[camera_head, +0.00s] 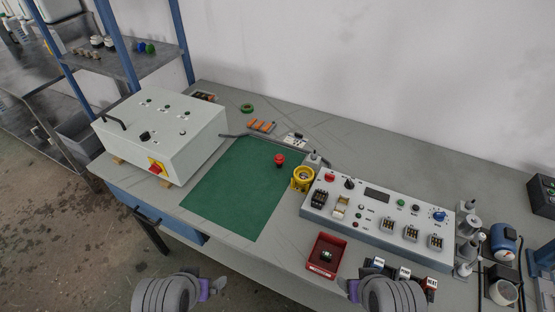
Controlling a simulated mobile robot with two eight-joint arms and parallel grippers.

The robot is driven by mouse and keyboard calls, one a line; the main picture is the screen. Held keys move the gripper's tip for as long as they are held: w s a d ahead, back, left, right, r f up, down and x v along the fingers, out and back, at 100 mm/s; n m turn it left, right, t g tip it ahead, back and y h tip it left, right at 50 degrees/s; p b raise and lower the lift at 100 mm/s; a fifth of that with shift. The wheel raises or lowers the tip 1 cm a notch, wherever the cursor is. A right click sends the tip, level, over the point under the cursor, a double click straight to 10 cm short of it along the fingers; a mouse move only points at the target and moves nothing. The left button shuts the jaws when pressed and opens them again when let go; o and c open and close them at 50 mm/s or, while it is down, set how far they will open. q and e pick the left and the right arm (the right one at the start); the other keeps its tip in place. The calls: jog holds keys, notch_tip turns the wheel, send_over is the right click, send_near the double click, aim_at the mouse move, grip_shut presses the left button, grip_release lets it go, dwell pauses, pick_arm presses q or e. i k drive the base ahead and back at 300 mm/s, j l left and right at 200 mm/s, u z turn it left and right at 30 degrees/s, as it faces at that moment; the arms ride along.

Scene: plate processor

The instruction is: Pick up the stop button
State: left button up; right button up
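A red mushroom-shaped button (279,158) with a dark lower part, which looks like the stop button, stands on the green mat (225,195) near its far right edge. A yellow round housing (302,180) is just to its right, apart from it, at the left end of the control panel. My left gripper (206,290) is at the bottom edge, in front of the table and well short of the button. My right gripper (352,288) is at the bottom, near the table's front edge. Only small parts of both grippers show, so their fingers cannot be made out.
A white control box (175,130) stands left of the mat. A grey panel (385,218) with switches stands to the right. Most of the mat is clear.

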aim_at(279, 163)
jog(key=i+l+z, duration=0.2)
jog(key=z, duration=0.15)
jog(key=i+l+z, duration=0.1)
jog(key=i+z, duration=0.25)
jog(key=i, duration=0.1)
